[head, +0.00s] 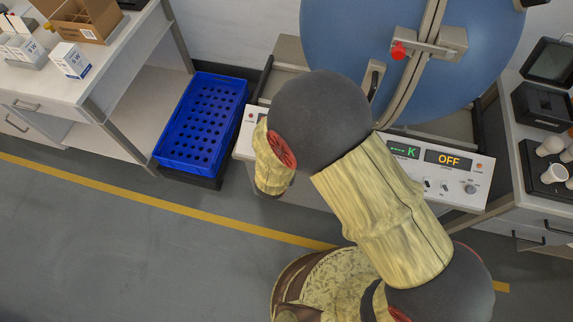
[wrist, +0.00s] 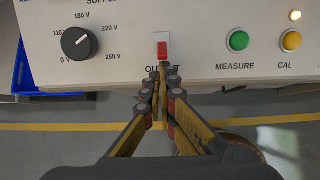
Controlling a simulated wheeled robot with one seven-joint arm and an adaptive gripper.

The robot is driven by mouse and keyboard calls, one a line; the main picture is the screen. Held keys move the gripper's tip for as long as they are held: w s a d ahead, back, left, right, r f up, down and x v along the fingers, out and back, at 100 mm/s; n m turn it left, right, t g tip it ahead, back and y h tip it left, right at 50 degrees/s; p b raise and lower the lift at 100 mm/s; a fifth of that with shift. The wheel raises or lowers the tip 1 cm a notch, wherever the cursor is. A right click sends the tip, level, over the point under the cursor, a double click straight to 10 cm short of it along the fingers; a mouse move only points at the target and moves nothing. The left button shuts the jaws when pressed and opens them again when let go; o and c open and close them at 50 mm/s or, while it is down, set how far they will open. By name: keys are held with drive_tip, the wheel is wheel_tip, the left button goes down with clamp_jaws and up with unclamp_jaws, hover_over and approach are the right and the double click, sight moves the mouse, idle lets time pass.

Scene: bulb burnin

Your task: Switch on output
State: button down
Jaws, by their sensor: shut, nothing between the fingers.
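The output switch (wrist: 162,50) is a red rocker in a white surround on the pale front panel (wrist: 120,15), above the partly covered label "OUTPUT" in the wrist view. My gripper (wrist: 163,72) is shut and empty, its fingertips just below the switch in the picture. I cannot tell whether the tips touch the panel. In the head view my arm hides this part of the panel (head: 463,199). The display (head: 449,159) reads "OFF", and a smaller green display (head: 403,149) shows dashes and "K".
A black supply knob (wrist: 77,43) is left of the switch. A green MEASURE button (wrist: 238,40) and a yellow CAL button (wrist: 289,41) are to its right, with a lit lamp (wrist: 295,15) above. A blue crate (head: 203,125) stands left of the console. A large blue sphere (head: 335,40) is behind.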

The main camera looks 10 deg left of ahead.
drive_tip(key=shift+w+r+g+p, duration=0.15)
drive_tip(key=shift+r+g+p, duration=0.65)
drive_tip(key=shift+p, duration=1.85)
drive_tip(key=g+p, duration=0.1)
drive_tip(key=p, duration=0.2)
drive_tip(key=g+p, duration=0.1)
drive_tip(key=p, duration=0.2)
drive_tip(key=shift+w+r+g, duration=0.3)
drive_tip(key=shift+r, duration=0.1)
drive_tip(key=shift+g+p, duration=0.3)
drive_tip(key=shift+p, duration=0.35)
drive_tip(key=shift+w+r+p, duration=0.35)
drive_tip(key=shift+r+p, duration=0.1)
drive_tip(key=shift+p, duration=0.9)
drive_tip(key=shift+w+r, duration=0.1)
drive_tip(key=shift+w+r+p, duration=0.15)
drive_tip(key=shift+p, duration=0.35)
drive_tip(key=shift+d, duration=0.1)
